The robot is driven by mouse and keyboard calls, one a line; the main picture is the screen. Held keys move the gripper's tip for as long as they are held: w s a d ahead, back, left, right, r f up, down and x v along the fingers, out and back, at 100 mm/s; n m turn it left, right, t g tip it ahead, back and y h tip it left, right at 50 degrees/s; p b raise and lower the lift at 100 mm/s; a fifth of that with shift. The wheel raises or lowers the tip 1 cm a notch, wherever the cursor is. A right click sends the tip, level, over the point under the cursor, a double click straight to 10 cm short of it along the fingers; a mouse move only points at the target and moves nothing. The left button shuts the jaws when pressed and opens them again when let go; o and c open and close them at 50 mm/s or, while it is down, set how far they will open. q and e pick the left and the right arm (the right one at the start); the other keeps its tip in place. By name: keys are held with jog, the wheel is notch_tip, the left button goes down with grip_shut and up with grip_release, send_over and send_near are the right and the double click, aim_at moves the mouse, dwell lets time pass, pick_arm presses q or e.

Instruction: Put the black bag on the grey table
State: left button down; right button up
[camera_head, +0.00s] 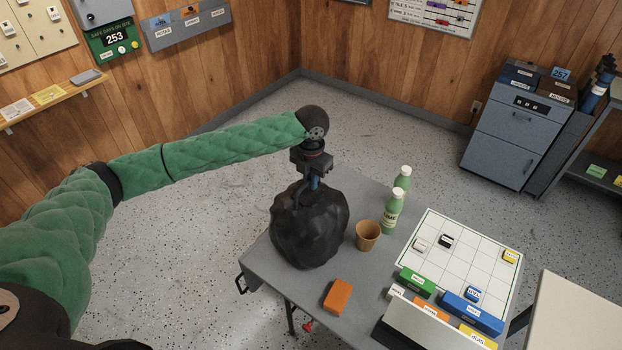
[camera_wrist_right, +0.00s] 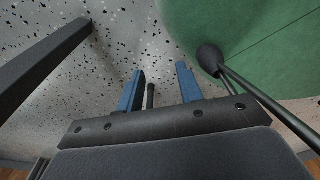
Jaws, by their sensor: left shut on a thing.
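The black bag (camera_head: 308,235) is a lumpy dark sack at the left part of the grey table (camera_head: 375,278). My left gripper (camera_head: 313,188) points down and is shut on the top of the bag. The bag is upright and its base overlaps the tabletop; I cannot tell whether it rests on it or hangs just above. My right gripper (camera_wrist_right: 160,88) shows in the right wrist view with its two blue fingers apart, away from the bag.
A brown cup (camera_head: 368,235) stands right of the bag, with green bottles (camera_head: 393,213) behind it. An orange block (camera_head: 338,296) lies in front. A white grid board (camera_head: 465,255) with several small blocks takes up the table's right side. A grey cabinet (camera_head: 513,135) stands at the back.

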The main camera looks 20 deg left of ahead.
pick_arm(q)
jog(key=c, duration=1.5)
grip_release()
